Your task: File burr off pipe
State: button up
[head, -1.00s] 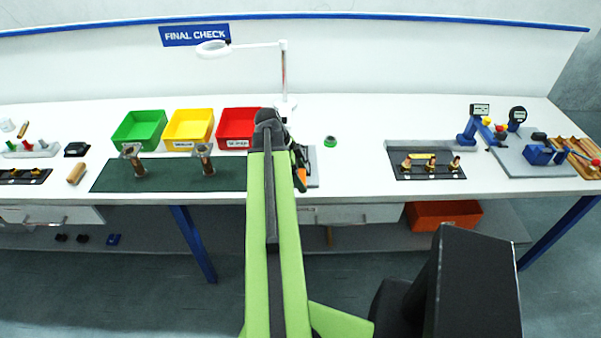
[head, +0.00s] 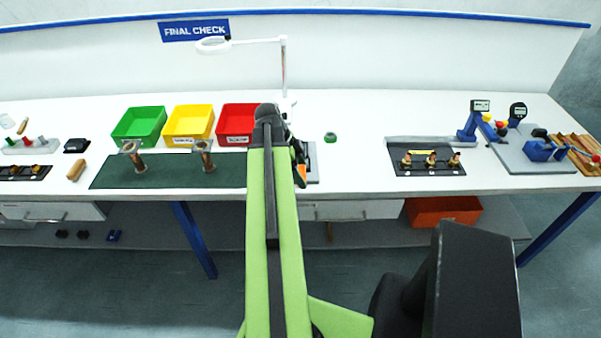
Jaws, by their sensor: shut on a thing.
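Two copper-coloured pipes with grey flanged tops stand upright on a dark green mat (head: 110,177): the left pipe (head: 138,161) and the right pipe (head: 206,160). My gripper (head: 296,158) is right of them, largely hidden behind my green arm. It is shut on an orange-and-black thing (head: 301,175) that shows only in part over a grey pad (head: 313,165). I cannot tell whether this is the file, nor whether it touches anything. No burr can be made out at this size.
Green (head: 139,124), yellow (head: 188,125) and red (head: 236,123) bins stand behind the mat. A magnifier lamp (head: 284,75) rises behind my arm. A black fixture (head: 428,163) with brass fittings and gauges (head: 480,107) are at right. The bench between pad and fixture is mostly clear.

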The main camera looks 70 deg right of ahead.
aim_at(302, 165)
jog(key=shift+w+d, duration=0.35)
jog(key=shift+d, duration=0.5)
jog(key=shift+w+d, duration=0.3)
jog(key=shift+d, duration=0.45)
jog(key=shift+s+a, duration=0.3)
jog(key=shift+a, duration=0.55)
jog(key=shift+s+a+f, duration=0.1)
jog(key=shift+s+a, duration=0.25)
jog(key=shift+a, duration=0.5)
jog(key=shift+s+a, duration=0.35)
jog(key=shift+a, duration=0.45)
jog(key=shift+w+d, duration=0.1)
jog(key=shift+w+d, duration=0.3)
jog(key=shift+d, duration=0.5)
jog(key=shift+w+d, duration=0.3)
jog(key=shift+d, duration=0.5)
